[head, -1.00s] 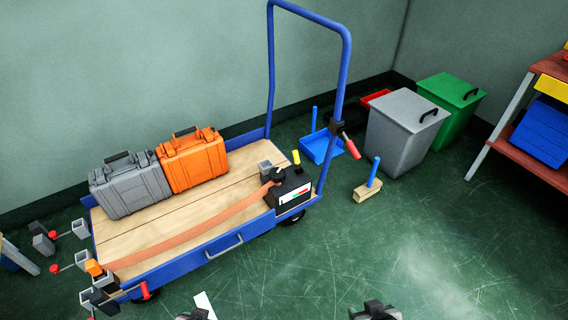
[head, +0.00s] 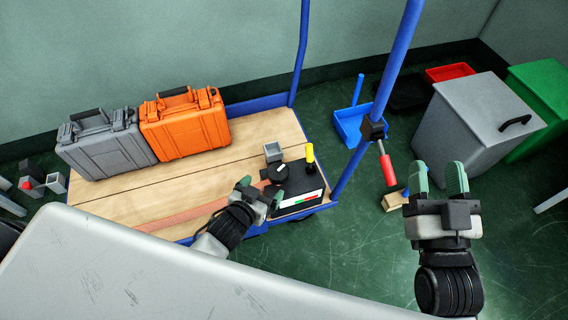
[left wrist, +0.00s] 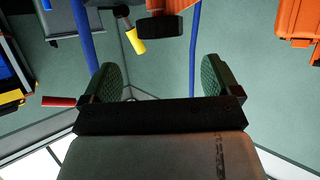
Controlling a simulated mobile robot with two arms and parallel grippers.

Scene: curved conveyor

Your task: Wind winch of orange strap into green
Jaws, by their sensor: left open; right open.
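The winch (head: 300,183) is a black box on the cart's right end, with a dark round knob, an upright yellow handle (head: 310,154) and a white, red and green gauge (head: 299,200) on its front. The orange strap (head: 185,214) runs from it leftward across the deck, partly hidden by my arm. My left gripper (head: 261,189) is open and empty, just left of the winch in the picture. The left wrist view shows the yellow handle (left wrist: 137,38) beyond the open fingers. I cannot read the gauge's pointer. My right gripper (head: 440,178) is open and empty over the floor at right.
A grey case (head: 108,145) and an orange case (head: 187,125) stand on the wooden deck. The cart's blue push bar (head: 393,65) rises beside the winch, with a red-gripped lever (head: 387,165). A blue dustpan (head: 352,122), grey bin (head: 470,125) and green bin (head: 545,95) stand right.

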